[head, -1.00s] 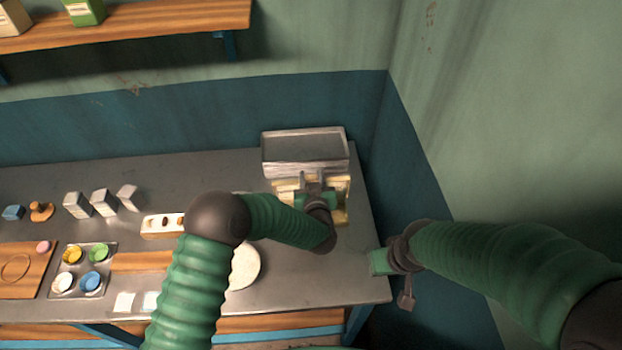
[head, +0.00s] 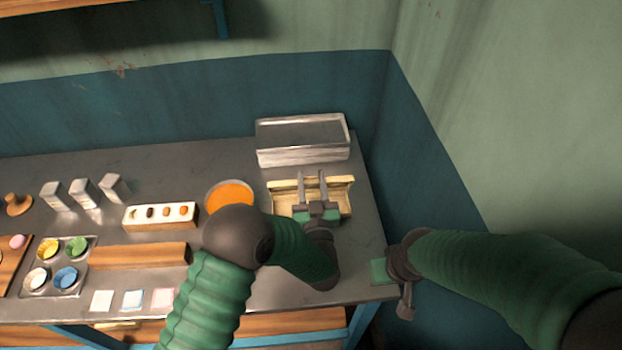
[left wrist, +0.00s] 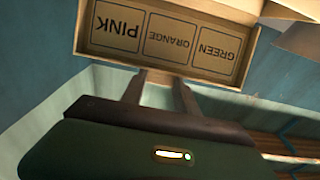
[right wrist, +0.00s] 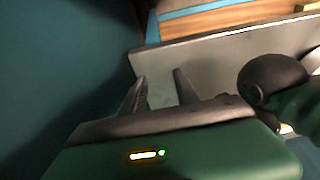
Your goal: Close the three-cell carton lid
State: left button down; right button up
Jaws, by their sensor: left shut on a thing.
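The cream carton (head: 281,201) stands at the right end of the steel table, in front of a metal box. In the left wrist view its panel (left wrist: 165,62) carries the labels PINK, ORANGE and GREEN, upside down. My left gripper (head: 312,178) reaches over the carton from the front. Its fingers meet the panel's rim in the left wrist view (left wrist: 160,82), and it is shut on the carton lid. The gripper hides the carton's middle. My right gripper (right wrist: 160,78) is open and empty, off the table's right edge.
A metal box (head: 303,158) stands behind the carton. To the left are an orange bowl (head: 229,194), a white block with several small pieces (head: 160,226), a wooden board (head: 138,256) and a tray of coloured cups (head: 89,281). The wall rises close on the right.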

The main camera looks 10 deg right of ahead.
aim_at(309, 177)
jog(key=shift+c, duration=0.2)
